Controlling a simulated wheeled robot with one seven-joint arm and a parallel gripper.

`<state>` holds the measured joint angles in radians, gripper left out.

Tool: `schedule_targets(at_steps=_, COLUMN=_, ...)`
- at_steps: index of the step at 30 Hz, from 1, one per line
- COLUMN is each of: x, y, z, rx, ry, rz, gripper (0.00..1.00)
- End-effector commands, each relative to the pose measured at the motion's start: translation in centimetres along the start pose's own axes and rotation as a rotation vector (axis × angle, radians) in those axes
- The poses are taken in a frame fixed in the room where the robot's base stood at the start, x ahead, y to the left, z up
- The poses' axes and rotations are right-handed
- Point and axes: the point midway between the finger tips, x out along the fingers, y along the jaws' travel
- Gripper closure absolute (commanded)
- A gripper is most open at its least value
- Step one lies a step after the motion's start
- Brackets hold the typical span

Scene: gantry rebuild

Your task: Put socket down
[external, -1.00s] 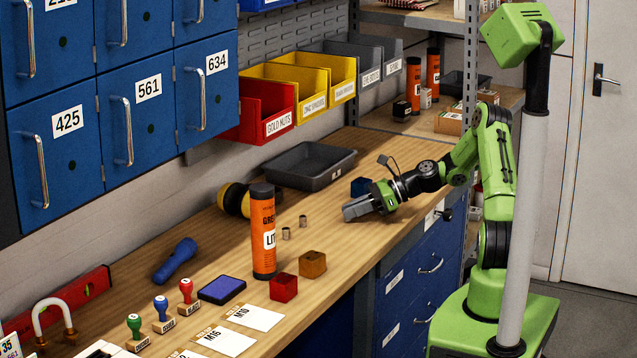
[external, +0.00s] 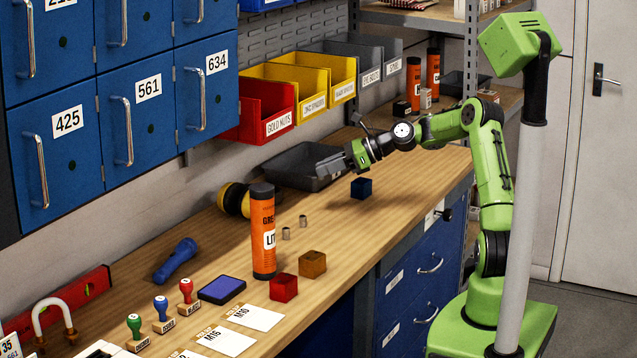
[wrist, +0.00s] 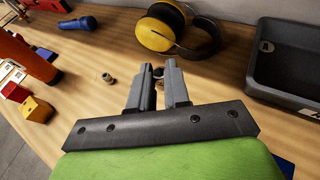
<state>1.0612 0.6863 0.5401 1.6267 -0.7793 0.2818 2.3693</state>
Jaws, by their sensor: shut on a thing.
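My gripper (external: 328,164) is raised above the bench, its fingers pointing left near the dark tray in the external view. In the wrist view my gripper (wrist: 158,68) is shut on a small metal socket (wrist: 158,73), which shows only in part between the fingertips. The held socket cannot be made out in the external view. Two other small metal sockets, a nearer one (external: 286,233) and a farther one (external: 303,221), stand on the bench right of the orange grease tube. One loose socket (wrist: 107,78) also shows in the wrist view, left of the fingers.
The dark tray (external: 283,178) looks empty against the wall. Yellow ear defenders (external: 233,199), the orange tube (external: 263,245), red (external: 284,288), orange (external: 312,264) and blue (external: 361,188) blocks stand around. White size cards (external: 254,317) lie at the front. The bench between sockets and blue block is clear.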

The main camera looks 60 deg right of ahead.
Motion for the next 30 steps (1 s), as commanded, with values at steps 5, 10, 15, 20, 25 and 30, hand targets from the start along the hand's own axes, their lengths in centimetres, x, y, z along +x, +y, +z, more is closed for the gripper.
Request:
schedule_targets(at_steps=5, x=1.4, y=-0.3, z=-1.6, rx=0.009, ry=-0.003, rz=-0.01, gripper=1.0)
schedule_targets(at_steps=10, x=2.7, y=-0.3, z=-4.8, rx=0.009, ry=-0.003, rz=-0.009, gripper=1.0)
schedule_targets(at_steps=15, x=4.0, y=-0.2, z=-7.9, rx=0.008, ry=-0.004, rz=-0.008, gripper=1.0)
schedule_targets(at_steps=20, x=4.4, y=-0.3, z=-8.8, rx=0.005, ry=-0.005, rz=-0.011, gripper=1.0)
schedule_targets(at_steps=25, x=4.3, y=-0.3, z=-8.7, rx=0.006, ry=-0.004, rz=-0.011, gripper=1.0)
schedule_targets(at_steps=30, x=4.4, y=-0.3, z=-8.9, rx=0.005, ry=-0.004, rz=-0.01, gripper=0.68)
